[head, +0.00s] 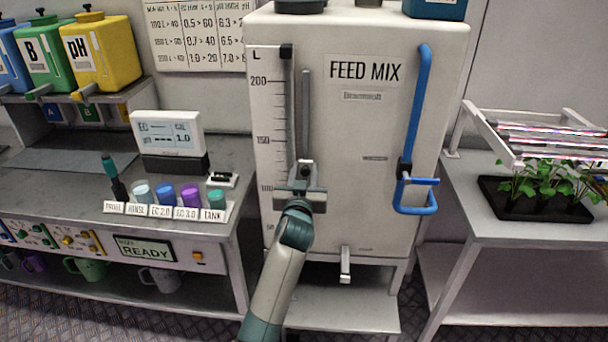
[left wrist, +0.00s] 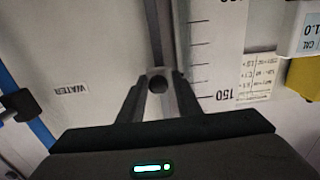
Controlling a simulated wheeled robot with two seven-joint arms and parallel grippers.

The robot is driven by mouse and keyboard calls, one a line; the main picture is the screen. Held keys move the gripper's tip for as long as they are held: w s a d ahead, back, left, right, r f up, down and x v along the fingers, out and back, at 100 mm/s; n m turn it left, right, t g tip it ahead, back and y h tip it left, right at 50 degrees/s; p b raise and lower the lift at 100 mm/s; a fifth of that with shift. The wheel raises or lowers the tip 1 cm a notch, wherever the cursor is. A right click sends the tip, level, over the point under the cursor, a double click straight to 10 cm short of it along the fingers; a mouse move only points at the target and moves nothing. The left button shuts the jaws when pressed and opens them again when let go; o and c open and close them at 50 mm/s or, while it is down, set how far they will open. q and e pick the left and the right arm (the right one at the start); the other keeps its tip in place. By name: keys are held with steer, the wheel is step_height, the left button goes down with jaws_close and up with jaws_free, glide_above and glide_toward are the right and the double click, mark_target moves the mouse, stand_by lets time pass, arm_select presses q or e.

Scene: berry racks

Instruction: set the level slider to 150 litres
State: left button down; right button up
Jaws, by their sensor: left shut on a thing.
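The cream FEED MIX tank (head: 360,130) stands in the middle of the head view. Its white litre scale (head: 266,150) runs up the left of its front, with 200, 150 and 100 legible. Beside it is a grey upright slider track (head: 305,90). My left gripper (head: 303,172) is at the track's lower part, between the 100 and 150 marks as seen from the head. It is shut on the slider knob (left wrist: 158,83), whose round end shows between the fingers in the left wrist view. The 150 label (left wrist: 218,96) is right of the fingers there. The knob's exact reading is unclear.
A blue handle (head: 416,120) stands out at the tank's right, and a small tap (head: 345,265) is below. Left is a bench (head: 60,185) with a meter (head: 167,135), coloured cups and jugs. Right is a table (head: 480,225) with a plant tray.

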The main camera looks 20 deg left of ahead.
mark_target(307, 144)
arm_select(q)
steer(key=r+p, duration=0.3)
steer(key=r, duration=0.3)
steer(key=shift+d+r+p, duration=0.2)
steer(key=shift+p, duration=0.2)
steer(key=c, duration=1.6)
jaws_free()
steer(key=shift+o, duration=0.2)
steer(key=shift+d, duration=0.1)
steer(key=shift+f, duration=0.1)
